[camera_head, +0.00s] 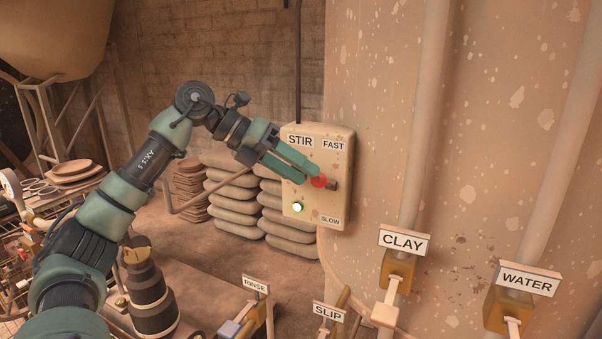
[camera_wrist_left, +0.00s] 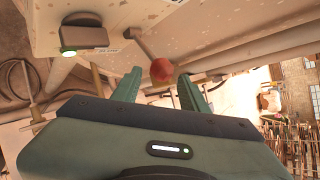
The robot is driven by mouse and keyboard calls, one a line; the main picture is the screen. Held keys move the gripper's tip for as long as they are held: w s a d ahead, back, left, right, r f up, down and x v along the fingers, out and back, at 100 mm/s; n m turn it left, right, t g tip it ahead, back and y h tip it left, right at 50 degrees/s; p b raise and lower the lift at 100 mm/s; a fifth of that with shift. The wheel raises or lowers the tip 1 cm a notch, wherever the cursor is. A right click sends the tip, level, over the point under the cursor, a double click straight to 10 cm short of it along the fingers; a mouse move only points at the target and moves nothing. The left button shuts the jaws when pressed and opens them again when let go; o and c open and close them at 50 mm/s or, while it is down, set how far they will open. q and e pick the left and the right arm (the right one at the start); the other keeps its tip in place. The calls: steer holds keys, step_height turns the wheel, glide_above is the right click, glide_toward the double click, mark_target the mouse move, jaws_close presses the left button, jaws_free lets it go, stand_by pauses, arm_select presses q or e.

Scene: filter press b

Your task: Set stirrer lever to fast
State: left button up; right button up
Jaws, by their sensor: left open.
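The stirrer lever, with a red ball knob (camera_head: 319,181), sticks out from a cream control box (camera_head: 310,212) marked STIR. The FAST label is at the top right of the box and the SLOW label at the lower right. The knob is between the two labels in height. My left gripper (camera_head: 314,173) is open, with its green fingertips at the knob. In the left wrist view the red knob (camera_wrist_left: 162,69) shows between and just beyond the two fingers (camera_wrist_left: 160,85); I cannot tell if they touch it. My right gripper is not in view.
A lit green lamp (camera_head: 297,207) is on the box. Levers marked CLAY (camera_head: 404,241), WATER (camera_head: 528,281), SLIP (camera_head: 328,312) and RINSE (camera_head: 256,285) stand below and to the right. A speckled tank wall (camera_head: 480,150) is right of the box. Stacked sacks (camera_head: 235,195) lie behind.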

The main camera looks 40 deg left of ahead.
arm_select(q)
steer(key=shift+d+f, duration=0.2)
steer(key=shift+f, duration=0.15)
steer(key=c, duration=0.5)
steer(key=s+d+f+n+g+h+b, duration=0.1)
steer(key=s+d+f+n+h+b, duration=0.1)
steer(key=f+n+h, duration=0.1)
steer(key=s+d+f+n+g+h+b, duration=0.1)
steer(key=n+h, duration=0.1)
steer(key=shift+s+d+f+g, duration=0.1)
steer(key=shift+f+g, duration=0.2)
steer(key=shift+f, duration=0.1)
jaws_close()
steer(key=w+a+f+n+t+h+b, duration=0.1)
steer(key=a+n+t+h+b, duration=0.3)
steer(key=n, duration=1)
steer(key=a+f+n+t+h+b, duration=0.3)
steer(key=a+n+t, duration=0.35)
steer(key=n, duration=0.65)
steer(key=r+p+x, duration=0.1)
steer(key=p+x, duration=0.4)
steer(key=x, duration=0.6)
steer(key=shift+s+a+r+n, duration=0.2)
steer(key=shift+n, duration=0.2)
